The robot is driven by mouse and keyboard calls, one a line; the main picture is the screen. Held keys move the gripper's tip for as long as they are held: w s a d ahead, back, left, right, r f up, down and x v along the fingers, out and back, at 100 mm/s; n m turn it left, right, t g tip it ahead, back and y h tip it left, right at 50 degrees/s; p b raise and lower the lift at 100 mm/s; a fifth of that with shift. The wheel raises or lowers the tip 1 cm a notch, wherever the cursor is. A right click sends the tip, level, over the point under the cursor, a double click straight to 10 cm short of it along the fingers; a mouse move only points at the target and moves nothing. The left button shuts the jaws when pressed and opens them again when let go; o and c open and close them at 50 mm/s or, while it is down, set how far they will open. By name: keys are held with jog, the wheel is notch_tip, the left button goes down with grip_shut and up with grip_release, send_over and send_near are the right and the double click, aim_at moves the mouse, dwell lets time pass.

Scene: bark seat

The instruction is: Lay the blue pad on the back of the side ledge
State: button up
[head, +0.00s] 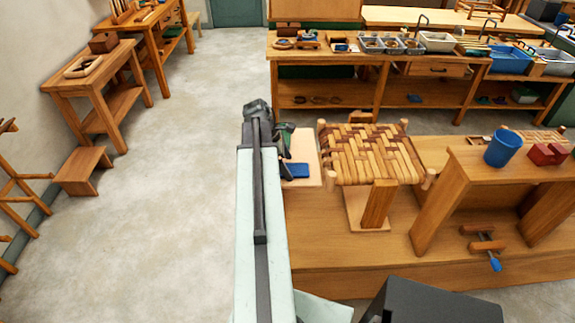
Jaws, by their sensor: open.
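The blue pad (298,170) is a small flat blue piece at the near left part of the pale side ledge (307,178), and it seems to lie on it. The ledge is a light board just left of the woven bark seat (370,153). My gripper (286,158) is dark and points down over the ledge's left side, right behind the pad. It is open. It and my arm hide part of the ledge's left edge, and I cannot tell whether the fingers touch the pad.
The seat stands on a wide wooden platform (330,245). To its right is a raised bench (500,168) with a blue cup (503,147) and a red block (548,153). A clamp (487,245) is below. A long workbench (335,92) stands behind.

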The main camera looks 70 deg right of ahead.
jog(key=p+v, duration=0.7)
jog(key=shift+w+a+r, duration=0.1)
jog(key=shift+w+r, duration=0.05)
jog(key=shift+r, duration=0.2)
jog(key=w+a+f+n+t+h+b, duration=0.1)
jog(key=w+a+f+n+b, duration=0.15)
jog(key=w+a, duration=0.95)
jog(key=w+a+f+n+t+h+b, duration=0.1)
jog(key=w+a+f+n+b, duration=0.2)
jog(key=w+a, duration=0.85)
jog(key=w+a+f+m+y+b, duration=0.1)
jog(key=w+a+m, duration=0.2)
jog(key=a, duration=0.8)
jog(key=w+a+f+m+t+y+b, duration=0.1)
jog(key=w+a+f+m, duration=0.1)
jog(key=a, duration=0.9)
jog(key=w+a+f+m+t+y, duration=0.1)
jog(key=w+a+m, duration=0.2)
jog(key=a, duration=0.8)
jog(key=shift+w+f+m+y+b, duration=0.3)
jog(key=shift+w+m+b, duration=0.1)
jog(key=shift+m, duration=0.45)
